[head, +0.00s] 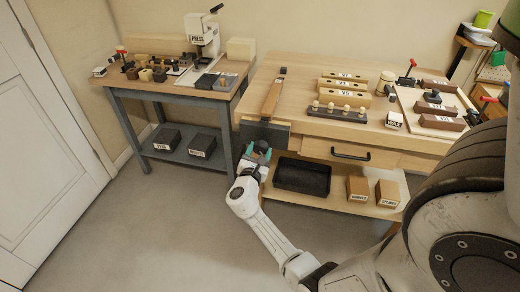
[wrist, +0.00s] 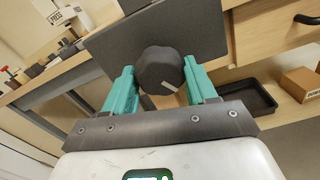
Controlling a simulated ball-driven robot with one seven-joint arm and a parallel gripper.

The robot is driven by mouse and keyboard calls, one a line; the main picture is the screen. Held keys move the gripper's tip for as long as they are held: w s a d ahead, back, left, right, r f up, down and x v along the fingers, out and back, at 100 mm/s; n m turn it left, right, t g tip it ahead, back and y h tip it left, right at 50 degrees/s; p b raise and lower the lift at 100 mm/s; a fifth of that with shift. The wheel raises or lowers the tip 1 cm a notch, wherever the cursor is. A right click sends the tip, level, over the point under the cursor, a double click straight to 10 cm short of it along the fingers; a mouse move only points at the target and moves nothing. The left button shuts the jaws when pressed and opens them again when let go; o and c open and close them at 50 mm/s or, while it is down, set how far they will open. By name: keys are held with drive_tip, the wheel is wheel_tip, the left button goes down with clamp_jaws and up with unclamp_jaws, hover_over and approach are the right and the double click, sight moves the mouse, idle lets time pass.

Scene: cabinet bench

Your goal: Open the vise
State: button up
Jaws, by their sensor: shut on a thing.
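The vise (head: 264,133) is a dark plate on the front left edge of the wooden workbench. Its dark plate (wrist: 165,35) fills the upper middle of the wrist view. A round black knob (wrist: 160,70) with a white mark stands out from the plate. It also shows small in the head view (head: 261,147). My gripper (wrist: 162,82) has teal fingers on the left and right of the knob and is shut on it. The gripper also shows in the head view (head: 257,153), in front of the vise. The white mark points to the lower right in the wrist view.
The workbench top (head: 300,77) carries a wooden strip (head: 271,97) behind the vise, labelled blocks and a tray. A drawer with a black handle (head: 350,154) is right of the vise. A black bin (head: 302,177) and boxes sit on the lower shelf. The floor at left is clear.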

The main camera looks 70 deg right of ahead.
drive_tip(key=shift+a+f+n+p, duration=0.1)
drive_tip(key=shift+n+p, duration=0.55)
drive_tip(key=shift+n, duration=0.85)
drive_tip(key=shift+n+p, duration=0.6)
drive_tip(key=shift+n, duration=0.2)
drive_tip(key=shift+n+p, duration=0.5)
drive_tip(key=shift+n, duration=0.7)
drive_tip(key=o, duration=0.9)
drive_tip(key=shift+a, duration=0.1)
